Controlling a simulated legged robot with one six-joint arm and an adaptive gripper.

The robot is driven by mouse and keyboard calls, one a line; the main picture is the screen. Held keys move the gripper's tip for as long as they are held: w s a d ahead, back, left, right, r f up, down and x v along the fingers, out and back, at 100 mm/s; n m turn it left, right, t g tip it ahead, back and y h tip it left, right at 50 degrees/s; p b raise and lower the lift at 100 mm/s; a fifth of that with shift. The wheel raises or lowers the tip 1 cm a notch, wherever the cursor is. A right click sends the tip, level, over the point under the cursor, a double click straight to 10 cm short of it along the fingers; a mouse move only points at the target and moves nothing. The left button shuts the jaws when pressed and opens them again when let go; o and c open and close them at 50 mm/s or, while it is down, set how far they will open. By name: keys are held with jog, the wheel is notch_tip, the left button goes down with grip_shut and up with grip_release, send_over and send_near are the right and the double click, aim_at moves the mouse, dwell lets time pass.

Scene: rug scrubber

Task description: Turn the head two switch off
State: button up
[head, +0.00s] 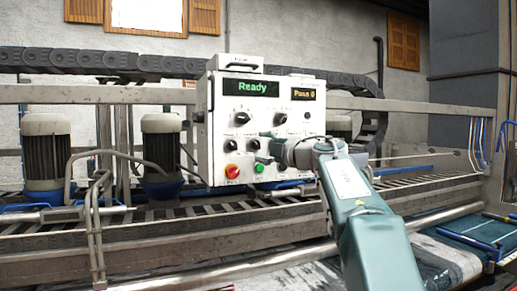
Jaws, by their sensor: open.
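The white control panel (214,150) stands in the middle of the head view. It has a green "Ready" display and a smaller amber display at its upper right. Below them are two black rotary switches, a left one (241,118) and a right one (281,118). The labels are too small to read, so I cannot tell which is the head two switch. My gripper (263,158) is open at the panel's lower right, below the right switch. My gripper and wrist hide part of the panel's lower right. I cannot tell whether the fingers touch it.
A red button (232,171) and a green button (259,167) sit low on the panel, close to my gripper. Grey motors (46,150) stand to the left. A metal rail (420,105) runs behind the panel. A bent pipe (97,220) rises at the front left.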

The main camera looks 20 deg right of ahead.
jog(key=v, duration=1)
jog(key=shift+s+f, duration=0.15)
jog(key=shift+s, duration=0.1)
jog(key=s+a+f+m+g+h, duration=0.2)
jog(key=s+a+f+m+g, duration=0.2)
jog(key=s+f, duration=0.5)
jog(key=s+a+f+m+g+h, duration=0.2)
jog(key=s+a+f+m, duration=0.6)
jog(key=f, duration=0.8)
jog(key=s+a+f+m+g+h, duration=0.3)
jog(key=s+a+f+m+g, duration=0.2)
jog(key=s+f+m, duration=0.3)
notch_tip(320, 180, down, 5)
jog(key=shift+s+a+r+m+g, duration=0.15)
jog(key=shift+s+a+m+g, duration=0.25)
jog(key=shift+s, duration=0.55)
